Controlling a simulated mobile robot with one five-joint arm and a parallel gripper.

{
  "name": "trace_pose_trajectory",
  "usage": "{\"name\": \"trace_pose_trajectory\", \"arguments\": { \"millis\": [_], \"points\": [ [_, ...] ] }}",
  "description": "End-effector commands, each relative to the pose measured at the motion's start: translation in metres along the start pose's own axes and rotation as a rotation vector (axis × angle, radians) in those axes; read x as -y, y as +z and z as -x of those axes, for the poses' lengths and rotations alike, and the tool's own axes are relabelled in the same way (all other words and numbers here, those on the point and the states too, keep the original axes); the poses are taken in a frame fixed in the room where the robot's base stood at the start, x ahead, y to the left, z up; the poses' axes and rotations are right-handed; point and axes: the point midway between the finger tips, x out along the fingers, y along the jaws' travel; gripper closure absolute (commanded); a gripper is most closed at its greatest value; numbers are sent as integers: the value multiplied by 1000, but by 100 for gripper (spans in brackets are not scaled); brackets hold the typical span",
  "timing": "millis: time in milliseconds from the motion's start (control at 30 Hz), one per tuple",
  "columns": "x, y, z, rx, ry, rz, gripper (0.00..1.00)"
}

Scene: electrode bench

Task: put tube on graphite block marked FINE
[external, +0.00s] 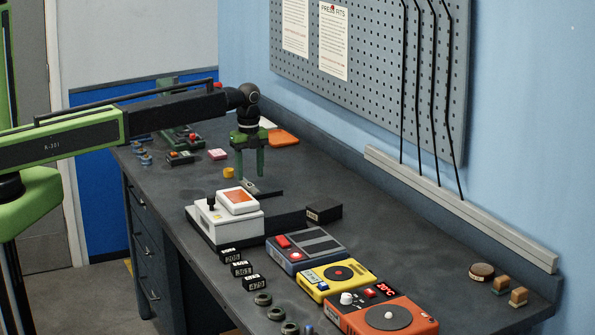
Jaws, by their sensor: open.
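My gripper (250,176) points straight down above the bench, its two green fingers apart with nothing seen between them. Just below it lies a small grey metallic piece (249,187) beside a thin dark bar; I cannot tell whether it is the tube. A dark block (323,212) with a small mark sits right of the white device. I cannot read that mark. Three small black blocks with white number labels stand in front, one of them reading 361 (242,269). No FINE marking is legible, and I cannot pick out the tube or the graphite block with certainty.
A white device with an orange screen (238,201) stands below the gripper. Blue (306,249), yellow (337,279) and orange (382,313) devices line the front. A small yellow cylinder (229,173) is left of the fingers. The bench (415,235) is clear at right centre.

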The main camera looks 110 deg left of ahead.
Motion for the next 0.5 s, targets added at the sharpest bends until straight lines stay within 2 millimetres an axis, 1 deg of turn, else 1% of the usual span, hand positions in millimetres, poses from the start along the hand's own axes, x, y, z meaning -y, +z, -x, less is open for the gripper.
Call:
{"name": "trace_pose_trajectory", "arguments": {
  "millis": [33,100,200,267,467,500],
  "points": [
    [-1,-1,-16,0,0,0,49],
    [-2,-2,-29,0,0,0,49],
    [-1,-2,-43,0,0,0,49],
    [-1,-2,-45,0,-1,0,49],
    [-1,-2,-41,0,-1,0,49],
    [-1,-2,-41,0,-1,0,55]
  ]
}}
